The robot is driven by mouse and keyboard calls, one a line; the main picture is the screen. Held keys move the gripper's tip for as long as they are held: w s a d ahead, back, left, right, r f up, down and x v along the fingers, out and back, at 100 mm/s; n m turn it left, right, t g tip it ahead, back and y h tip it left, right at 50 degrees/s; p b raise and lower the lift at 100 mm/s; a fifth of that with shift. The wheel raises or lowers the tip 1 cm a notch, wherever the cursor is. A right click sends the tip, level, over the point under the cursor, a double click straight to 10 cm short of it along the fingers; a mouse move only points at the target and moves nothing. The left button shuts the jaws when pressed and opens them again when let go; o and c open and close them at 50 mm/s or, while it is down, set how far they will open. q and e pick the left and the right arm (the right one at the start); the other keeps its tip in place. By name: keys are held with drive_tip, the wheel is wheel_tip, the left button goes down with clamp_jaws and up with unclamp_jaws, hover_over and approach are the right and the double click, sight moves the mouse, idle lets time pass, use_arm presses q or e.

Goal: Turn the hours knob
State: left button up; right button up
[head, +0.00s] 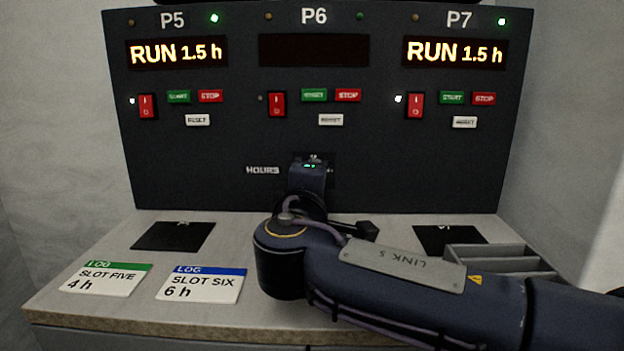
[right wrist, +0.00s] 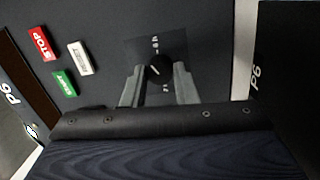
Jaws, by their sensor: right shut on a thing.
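The hours knob (right wrist: 155,73) is a small dark round knob on a dark square plate in the right wrist view, with small pale markings around it. My right gripper (right wrist: 159,69) has one finger on each side of it and is shut on it. In the head view my right gripper (head: 312,165) reaches the panel just right of the HOURS label (head: 262,170) and hides the knob. The P6 display (head: 313,50) is dark. The LOG card for slot six (head: 201,284) reads 6 h. My left gripper is not in view.
The P5 display (head: 177,53) and P7 display (head: 454,53) both read RUN 1.5 h. Red switches and small buttons sit above the knob. On the counter are the slot five card (head: 105,279), reading 4 h, dark square pads and a grey divided tray (head: 500,259) at right.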

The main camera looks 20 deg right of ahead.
drive_tip(key=m, duration=0.5)
drive_tip(key=shift+g, duration=0.4)
drive_tip(key=shift+m, duration=0.3)
drive_tip(key=o, duration=1)
drive_tip(key=p+v, duration=0.1)
drive_tip(key=v, duration=0.6)
drive_tip(key=shift+r+p, duration=0.1)
drive_tip(key=shift+p, duration=0.3)
drive_tip(key=shift+s+a, duration=0.2)
drive_tip(key=shift+s, duration=0.2)
